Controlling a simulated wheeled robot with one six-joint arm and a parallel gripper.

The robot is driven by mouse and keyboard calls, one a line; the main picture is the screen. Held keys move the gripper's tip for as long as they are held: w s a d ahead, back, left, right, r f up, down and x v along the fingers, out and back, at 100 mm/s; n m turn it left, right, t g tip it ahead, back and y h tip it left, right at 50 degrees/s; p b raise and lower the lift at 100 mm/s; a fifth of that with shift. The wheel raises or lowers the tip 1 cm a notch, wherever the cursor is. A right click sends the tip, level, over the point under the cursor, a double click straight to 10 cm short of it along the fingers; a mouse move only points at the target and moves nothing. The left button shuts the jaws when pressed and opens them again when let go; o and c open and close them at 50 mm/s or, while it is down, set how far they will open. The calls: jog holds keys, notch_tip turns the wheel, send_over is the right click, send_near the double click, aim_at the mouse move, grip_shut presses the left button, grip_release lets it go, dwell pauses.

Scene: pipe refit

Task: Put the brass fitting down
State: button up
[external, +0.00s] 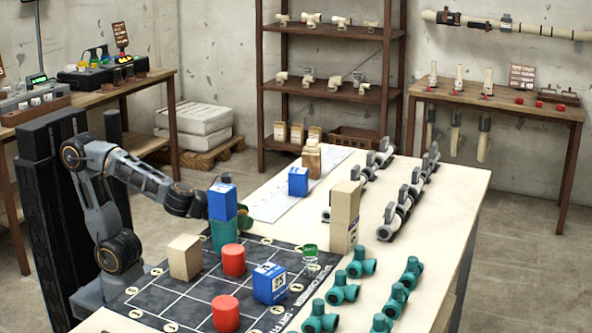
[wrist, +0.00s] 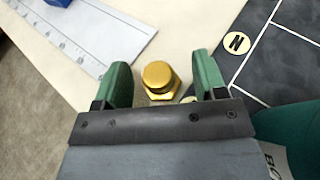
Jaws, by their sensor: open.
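The brass fitting (wrist: 158,80), a gold-coloured piece with a round top and a hex collar, shows in the wrist view between my fingertips. It appears upright on the cream table top, between the ruled sheet and the dark mat. My gripper (wrist: 157,88) is open, with one green finger on each side of the fitting and a visible gap to each. In the external view my gripper (external: 243,214) is low over the table, partly behind a blue box on a teal block. I cannot make out the fitting there.
The dark grid mat (external: 188,303) holds red cylinders (external: 226,313), a tan block (external: 185,257) and a blue box (external: 270,284). The stacked blue box (external: 222,202) stands close to my gripper. The ruled sheet (wrist: 88,32) lies beyond. Teal and grey pipe fittings line the table's right side.

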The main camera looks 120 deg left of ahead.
jog(key=shift+r, duration=0.1)
jog(key=shift+s+d+r+p, duration=0.1)
jog(key=shift+r+p, duration=0.15)
jog(key=shift+p, duration=0.1)
jog(key=p+v, duration=0.1)
jog(key=v, duration=0.1)
jog(key=shift+s+d+r, duration=0.2)
notch_tip(320, 180, up, 7)
jog(key=p, duration=0.4)
jog(key=shift+f, duration=0.2)
